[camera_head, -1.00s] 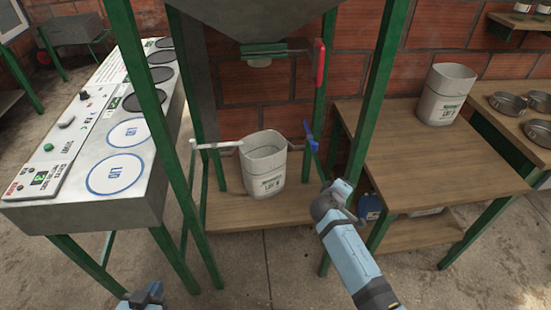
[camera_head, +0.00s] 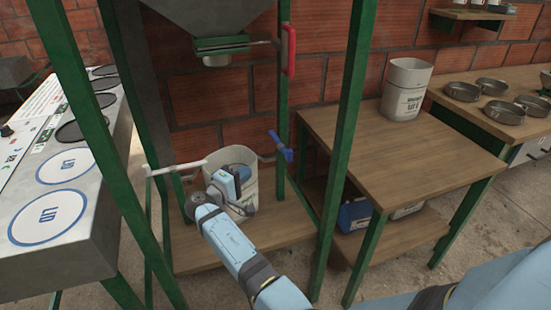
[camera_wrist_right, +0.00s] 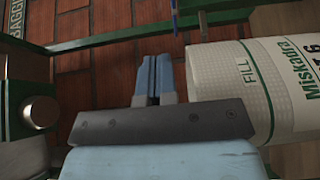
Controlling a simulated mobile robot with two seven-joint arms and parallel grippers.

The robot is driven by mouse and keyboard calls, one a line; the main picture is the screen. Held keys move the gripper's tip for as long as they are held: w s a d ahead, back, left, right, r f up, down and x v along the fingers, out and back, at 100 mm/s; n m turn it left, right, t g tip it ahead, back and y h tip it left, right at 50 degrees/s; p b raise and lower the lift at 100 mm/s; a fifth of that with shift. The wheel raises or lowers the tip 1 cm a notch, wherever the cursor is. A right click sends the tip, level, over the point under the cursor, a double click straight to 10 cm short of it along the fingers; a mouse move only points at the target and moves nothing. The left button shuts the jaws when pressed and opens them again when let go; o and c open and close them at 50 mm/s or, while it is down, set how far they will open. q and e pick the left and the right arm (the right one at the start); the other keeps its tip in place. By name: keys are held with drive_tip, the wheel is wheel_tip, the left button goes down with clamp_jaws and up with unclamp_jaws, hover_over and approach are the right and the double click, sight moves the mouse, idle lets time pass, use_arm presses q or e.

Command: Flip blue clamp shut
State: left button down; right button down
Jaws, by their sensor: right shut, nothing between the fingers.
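The blue clamp (camera_head: 281,146) sits at the right side of the hopper frame, its blue handle angled out past the right rear post. In the right wrist view a thin blue piece (camera_wrist_right: 174,15), likely this clamp, shows at the top edge. My right gripper (camera_head: 240,174) is in front of the white bucket, left of and below the blue clamp, apart from it. Its fingers (camera_wrist_right: 153,77) are shut with nothing between them. The bucket (camera_head: 233,156) stands on the low wooden shelf, partly hidden by my gripper. My left gripper is not in view.
A white-handled clamp (camera_head: 177,168) is left of the bucket. Green posts (camera_head: 340,150) stand close around my right arm. A red handle (camera_head: 291,50) hangs above. A wooden table (camera_head: 400,150) with another bucket (camera_head: 407,88) is at right.

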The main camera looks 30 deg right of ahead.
use_arm(q)
drive_tip(key=shift+b, duration=0.55)
use_arm(e)
drive_tip(key=s+d+x, duration=0.1)
drive_tip(key=s+x, duration=0.1)
drive_tip(key=x, duration=1)
drive_tip(key=shift+s+d, duration=0.2)
drive_tip(key=shift+d, duration=0.1)
drive_tip(key=shift+d, duration=0.1)
